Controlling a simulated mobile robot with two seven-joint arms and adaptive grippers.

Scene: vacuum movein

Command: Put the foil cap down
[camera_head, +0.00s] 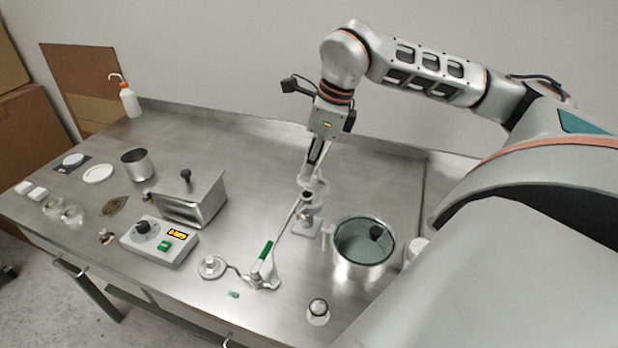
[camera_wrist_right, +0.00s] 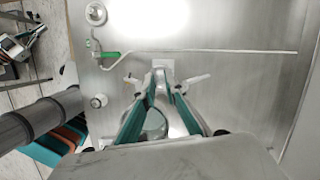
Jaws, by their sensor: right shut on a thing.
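My right gripper (camera_head: 313,182) reaches down from above at the middle of the steel table, over a small metal stand (camera_head: 307,228). In the right wrist view its two teal-padded fingers (camera_wrist_right: 161,78) come close together at the tips. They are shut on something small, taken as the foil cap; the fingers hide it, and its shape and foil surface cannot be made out. The stand's pale square base (camera_wrist_right: 162,65) shows just beyond the fingertips. I cannot tell whether the held thing touches the stand. My left gripper is not in view.
A glass-topped vessel (camera_head: 350,262) stands close right of the stand. A green-handled valve with a tube (camera_head: 265,270) lies left of it. A small jar (camera_head: 318,314) is near the front edge. A control box (camera_head: 160,243) and metal box (camera_head: 196,205) stand left. The table behind is clear.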

